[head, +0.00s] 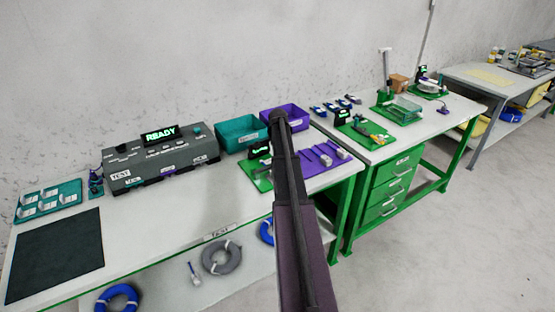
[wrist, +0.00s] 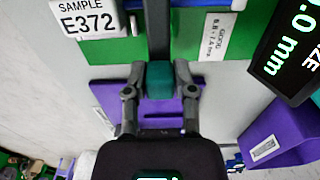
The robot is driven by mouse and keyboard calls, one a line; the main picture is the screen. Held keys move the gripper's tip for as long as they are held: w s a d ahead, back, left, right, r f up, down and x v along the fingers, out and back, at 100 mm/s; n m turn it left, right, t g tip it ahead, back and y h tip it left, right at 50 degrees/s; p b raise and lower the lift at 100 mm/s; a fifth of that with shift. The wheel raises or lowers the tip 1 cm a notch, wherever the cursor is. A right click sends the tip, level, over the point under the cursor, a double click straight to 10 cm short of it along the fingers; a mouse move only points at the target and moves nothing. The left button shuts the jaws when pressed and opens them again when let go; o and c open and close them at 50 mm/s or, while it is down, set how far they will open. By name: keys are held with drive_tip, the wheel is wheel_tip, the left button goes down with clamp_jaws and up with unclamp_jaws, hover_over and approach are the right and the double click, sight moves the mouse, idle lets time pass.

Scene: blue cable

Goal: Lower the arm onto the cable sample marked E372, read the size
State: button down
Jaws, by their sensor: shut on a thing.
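My gripper (wrist: 159,82) is shut on a teal block (wrist: 159,80), with one finger on each side. A dark bar (wrist: 158,35) runs from the block towards the top of the wrist view. A white card marked SAMPLE E372 (wrist: 88,20) is at the top left, over a green base (wrist: 112,50). A tilted black display (wrist: 288,55) at the right reads 0.0 mm, its left part cut off. A label (wrist: 217,35) reads GOOD with a small size range. In the head view my arm hides much of the green gauge (head: 260,168).
A teal bin (head: 241,133) and a purple bin (head: 291,117) stand behind. A grey tester (head: 160,157) reading READY is further left. Cable coils (head: 221,257) lie on the lower shelf.

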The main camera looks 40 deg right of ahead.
drive_tip(key=shift+d, duration=0.25)
drive_tip(key=shift+c, duration=2.2)
unclamp_jaws()
drive_tip(key=shift+f, duration=0.1)
drive_tip(key=shift+a, duration=0.1)
drive_tip(key=a+n, duration=0.1)
drive_tip(key=a, duration=0.4)
drive_tip(key=a+r+n+p, duration=0.1)
drive_tip(key=a+n, duration=0.1)
drive_tip(key=a, duration=0.4)
drive_tip(key=a+r+n+p, duration=0.1)
drive_tip(key=a+n, duration=0.1)
drive_tip(key=a, duration=0.4)
drive_tip(key=shift+w+r, duration=0.1)
drive_tip(key=shift+w, duration=0.05)
drive_tip(key=s+a+r+n+p, duration=0.1)
drive_tip(key=s+a+n, duration=0.3)
drive_tip(key=a, duration=0.7)
drive_tip(key=s+a+r+n+p, duration=0.2)
drive_tip(key=s+a+n, duration=0.3)
drive_tip(key=a, duration=0.7)
drive_tip(key=s+a+r+n+p, duration=0.1)
drive_tip(key=s+a+n, duration=0.4)
drive_tip(key=a, duration=0.6)
drive_tip(key=shift+s+a+r+n+p, duration=0.15)
drive_tip(key=shift+a+r+n+p, duration=0.25)
drive_tip(key=shift+n, duration=0.3)
drive_tip(key=shift+d, duration=0.1)
